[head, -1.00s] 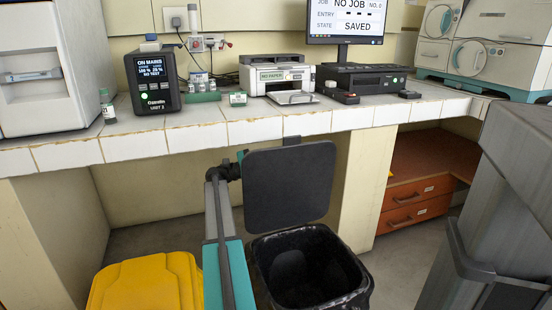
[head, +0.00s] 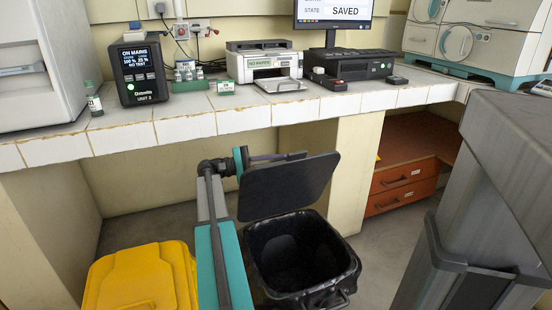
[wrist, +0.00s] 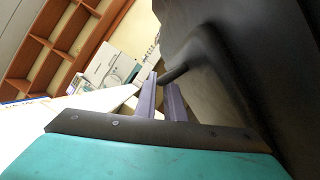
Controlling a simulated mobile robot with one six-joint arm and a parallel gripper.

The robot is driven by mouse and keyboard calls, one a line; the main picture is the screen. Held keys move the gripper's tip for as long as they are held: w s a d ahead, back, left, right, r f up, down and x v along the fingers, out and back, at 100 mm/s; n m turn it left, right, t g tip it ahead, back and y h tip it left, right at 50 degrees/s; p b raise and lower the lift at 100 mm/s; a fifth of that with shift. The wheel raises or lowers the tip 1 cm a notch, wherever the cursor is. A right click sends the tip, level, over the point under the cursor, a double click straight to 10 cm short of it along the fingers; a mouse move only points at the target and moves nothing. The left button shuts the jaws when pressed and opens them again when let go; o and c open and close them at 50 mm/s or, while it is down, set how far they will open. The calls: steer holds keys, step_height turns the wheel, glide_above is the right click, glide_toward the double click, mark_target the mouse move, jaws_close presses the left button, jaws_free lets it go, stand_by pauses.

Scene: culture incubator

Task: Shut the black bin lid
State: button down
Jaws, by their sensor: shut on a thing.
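The black bin lid (head: 287,186) is partly lowered, tilted over the open black bin (head: 300,262). The bin's mouth and dark liner still show below it. My gripper (head: 292,156) is at the lid's upper edge, its fingers reaching in from the left behind the lid. In the wrist view, the two fingers of my gripper (wrist: 163,92) are shut on a dark tab (wrist: 181,73) on the lid's edge. The lid (wrist: 235,70) fills the right of that view. The exact contact at the fingertips is small and partly hidden.
A yellow-lidded bin (head: 140,278) stands left of my arm. A tiled bench (head: 240,116) with a printer (head: 265,65) and a black power unit (head: 142,72) runs above the bins. A large grey body (head: 490,200) stands at the right, with orange drawers (head: 402,185) behind.

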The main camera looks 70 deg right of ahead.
steer(key=c, duration=2.1)
jaws_free()
steer(key=shift+w, duration=0.1)
steer(key=shift+p+v, duration=1.15)
steer(key=shift+v, duration=2.5)
steer(key=shift+f, duration=0.15)
